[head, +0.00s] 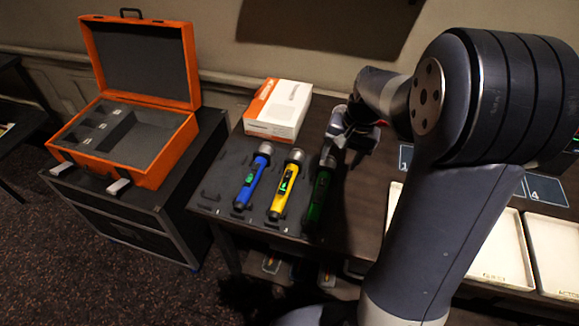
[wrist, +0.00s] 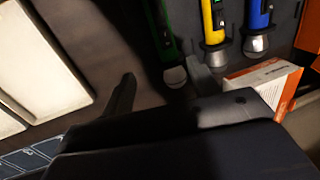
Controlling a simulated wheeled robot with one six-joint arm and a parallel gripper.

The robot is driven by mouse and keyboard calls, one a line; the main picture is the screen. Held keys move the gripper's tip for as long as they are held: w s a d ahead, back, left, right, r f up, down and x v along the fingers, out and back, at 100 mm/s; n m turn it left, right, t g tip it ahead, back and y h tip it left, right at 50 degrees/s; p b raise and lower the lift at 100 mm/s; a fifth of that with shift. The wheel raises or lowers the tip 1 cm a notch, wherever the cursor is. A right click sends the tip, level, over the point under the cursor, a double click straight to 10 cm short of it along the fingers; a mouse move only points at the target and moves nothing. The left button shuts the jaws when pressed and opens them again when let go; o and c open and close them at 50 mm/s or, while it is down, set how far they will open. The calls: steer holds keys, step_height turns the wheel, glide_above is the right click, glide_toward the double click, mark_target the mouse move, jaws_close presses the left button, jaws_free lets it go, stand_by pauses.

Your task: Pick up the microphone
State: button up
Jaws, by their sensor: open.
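Three microphones lie side by side on a dark foam pad (head: 212,188): blue (head: 249,184), yellow (head: 285,186) and green (head: 319,192). Their silver heads point toward the back. My gripper (head: 340,138) is above the head end of the green microphone, which is partly in shadow. In the wrist view, my gripper (wrist: 160,82) has its two fingers apart, with nothing held. The green microphone's head (wrist: 174,76) shows near the fingertip on the right. The yellow (wrist: 213,35) and blue (wrist: 257,28) microphones lie farther right there. Whether a finger touches the green one I cannot tell.
An orange-and-white box (head: 278,109) stands behind the pad. An open orange case (head: 160,157) with a grey compartmented inside sits on a dark cabinet (head: 150,215) at left. White trays (head: 553,255) and numbered cards (head: 545,190) lie at right, partly behind my arm.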

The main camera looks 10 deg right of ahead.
glide_above(325, 177)
steer(key=d, duration=0.1)
steer(key=f, duration=0.5)
steer(key=shift+s+d+f, duration=0.1)
steer(key=shift+s, duration=0.3)
steer(key=shift+w+a+f, duration=0.15)
steer(key=shift+a+f, duration=0.05)
steer(key=shift+f, duration=0.7)
steer(key=shift+w+a+f, duration=0.1)
steer(key=shift+a+f, duration=0.1)
steer(key=shift+f, duration=0.75)
steer(key=shift+w+a+f, duration=0.15)
steer(key=shift+a+f, duration=0.05)
steer(key=shift+f, duration=0.7)
steer(key=shift+c, duration=0.3)
jaws_close()
